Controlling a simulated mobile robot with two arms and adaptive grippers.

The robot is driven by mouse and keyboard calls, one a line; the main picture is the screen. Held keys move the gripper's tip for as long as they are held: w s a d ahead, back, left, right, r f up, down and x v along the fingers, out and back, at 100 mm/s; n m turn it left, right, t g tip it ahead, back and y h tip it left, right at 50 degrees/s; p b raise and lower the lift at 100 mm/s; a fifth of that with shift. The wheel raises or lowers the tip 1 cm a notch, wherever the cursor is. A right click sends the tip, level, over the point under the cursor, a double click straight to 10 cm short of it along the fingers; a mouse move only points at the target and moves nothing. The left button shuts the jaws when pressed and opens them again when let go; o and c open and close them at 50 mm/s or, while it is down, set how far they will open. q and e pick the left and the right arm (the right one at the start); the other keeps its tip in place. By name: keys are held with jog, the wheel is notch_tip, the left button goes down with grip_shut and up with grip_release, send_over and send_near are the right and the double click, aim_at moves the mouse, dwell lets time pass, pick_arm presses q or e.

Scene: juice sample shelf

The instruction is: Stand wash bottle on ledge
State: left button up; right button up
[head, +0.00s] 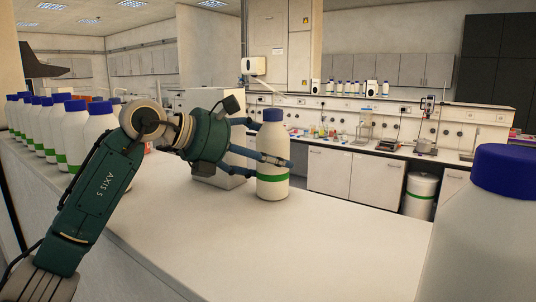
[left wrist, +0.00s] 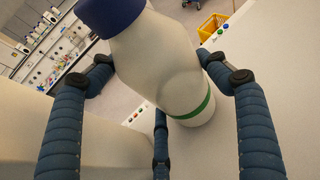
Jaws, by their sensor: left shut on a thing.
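The wash bottle (head: 272,187) is white with a blue cap and a green band near its base. It stands upright in the head view, at or just over the pale ledge (head: 215,235); a small gap beneath it cannot be ruled out. My left gripper (head: 268,147) reaches it from the left and is shut around its upper body. In the left wrist view the bottle (left wrist: 160,60) lies between the dark jointed fingers, with its green band below them. My right gripper is in neither view.
Several similar blue-capped bottles (head: 68,130) stand in a row at the left. A large one (head: 490,245) stands close at the right. A low pale block (head: 222,180) lies beneath my left gripper. The ledge in front of the held bottle is clear.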

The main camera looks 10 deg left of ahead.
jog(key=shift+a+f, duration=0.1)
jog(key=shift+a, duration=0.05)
pick_arm(q)
jog(key=o, duration=1.4)
jog(key=shift+s, duration=0.1)
jog(key=shift+o, duration=0.8)
jog(key=b+v, duration=0.6)
jog(key=v, duration=0.6)
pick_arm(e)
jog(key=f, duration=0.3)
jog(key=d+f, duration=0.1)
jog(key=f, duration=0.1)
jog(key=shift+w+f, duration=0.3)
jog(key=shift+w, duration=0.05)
pick_arm(q)
jog(key=shift+r, duration=0.1)
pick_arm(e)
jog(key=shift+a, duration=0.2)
